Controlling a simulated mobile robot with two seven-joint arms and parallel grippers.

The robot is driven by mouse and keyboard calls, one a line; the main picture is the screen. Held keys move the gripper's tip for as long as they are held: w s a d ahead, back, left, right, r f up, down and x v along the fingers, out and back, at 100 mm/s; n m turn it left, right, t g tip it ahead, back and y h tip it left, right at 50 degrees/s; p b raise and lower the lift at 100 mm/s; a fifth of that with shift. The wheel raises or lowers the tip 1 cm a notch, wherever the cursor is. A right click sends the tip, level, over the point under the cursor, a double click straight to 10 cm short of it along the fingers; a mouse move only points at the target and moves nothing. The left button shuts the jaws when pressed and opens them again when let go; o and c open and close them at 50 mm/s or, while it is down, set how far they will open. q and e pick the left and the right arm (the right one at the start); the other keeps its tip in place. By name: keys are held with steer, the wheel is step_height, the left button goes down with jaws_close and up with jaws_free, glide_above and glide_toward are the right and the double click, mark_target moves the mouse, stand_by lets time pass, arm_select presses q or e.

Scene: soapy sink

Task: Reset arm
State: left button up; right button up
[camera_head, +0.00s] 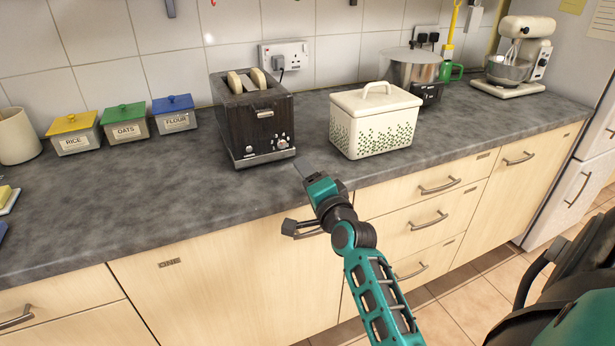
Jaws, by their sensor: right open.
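My right gripper (299,198) is in front of the counter's front edge, near the middle of the view. Its teal and black arm comes up from the bottom, right of centre. Its two dark fingers are spread wide apart, with nothing between them. The upper finger overlaps the counter edge in the picture, just below the black toaster (255,125). The lower finger shows against the pale cabinet front. I cannot tell whether the gripper touches the counter. My left gripper is not in view.
The grey counter (130,205) holds a white bread bin (372,135), a metal pot (408,70), a stand mixer (520,55), and rice (75,135), oats (125,125) and flour (175,115) boxes. Drawer handles (440,186) stick out below. The counter left of the toaster is largely clear.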

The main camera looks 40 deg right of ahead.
stand_by(0.5)
steer(key=s+a+f+n+g+y, duration=0.6)
steer(key=s+a+f+n, duration=1.3)
steer(key=s+f+n, duration=0.1)
steer(key=shift+s+a+f+g, duration=0.15)
steer(key=shift+s+f+g, duration=0.15)
steer(key=shift+s, duration=0.15)
